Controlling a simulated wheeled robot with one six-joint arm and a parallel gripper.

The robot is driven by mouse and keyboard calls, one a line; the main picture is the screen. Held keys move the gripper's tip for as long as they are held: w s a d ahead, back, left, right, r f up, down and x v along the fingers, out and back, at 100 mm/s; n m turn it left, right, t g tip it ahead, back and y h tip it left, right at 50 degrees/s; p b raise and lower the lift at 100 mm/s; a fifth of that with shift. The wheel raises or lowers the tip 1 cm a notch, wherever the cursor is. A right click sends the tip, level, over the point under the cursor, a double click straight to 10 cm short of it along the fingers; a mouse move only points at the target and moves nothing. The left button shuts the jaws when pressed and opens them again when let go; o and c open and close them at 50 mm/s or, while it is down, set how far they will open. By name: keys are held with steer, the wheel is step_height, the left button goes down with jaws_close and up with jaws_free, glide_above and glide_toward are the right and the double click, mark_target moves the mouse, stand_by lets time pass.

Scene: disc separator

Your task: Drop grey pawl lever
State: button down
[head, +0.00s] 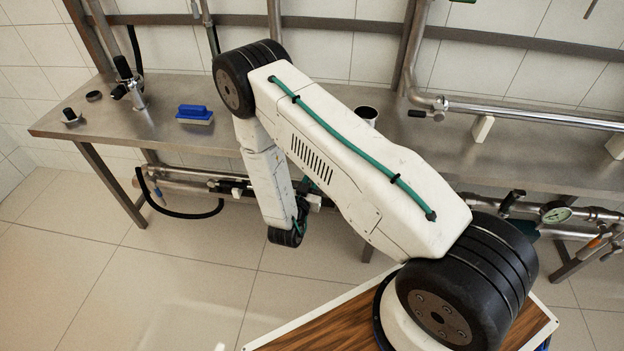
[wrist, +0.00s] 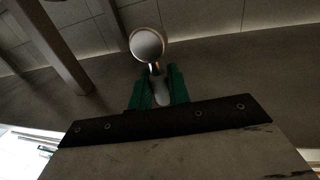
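In the wrist view, my gripper (wrist: 160,88) has two green fingers, one on each side of a pale grey lever (wrist: 148,46) with a round knob. The fingers look closed on its narrow stem, and the knob stands out beyond the fingertips. The lever's far side and whatever it may join are hidden behind the knob. In the head view, my arm reaches down in front of the steel bench, and its end is low near the bench's front edge. The fingers and the lever cannot be made out clearly there.
The steel bench (head: 160,140) runs along the tiled wall. Pipes with a gauge (head: 556,212) run below. The tiled floor (head: 120,270) at left is clear.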

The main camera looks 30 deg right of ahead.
steer(key=shift+d+m, duration=0.1)
steer(key=shift+m, duration=0.2)
steer(key=s+d+f+m+y, duration=0.2)
steer(key=d+f+m+y, duration=0.1)
steer(key=m, duration=1.2)
steer(key=shift+s+d+f+t+y, duration=0.15)
steer(key=shift+s+f+t+y, duration=0.3)
steer(key=shift+f, duration=0.3)
steer(key=shift+w, duration=0.1)
steer(key=c, duration=1.4)
jaws_free()
steer(key=shift+v, duration=3.9)
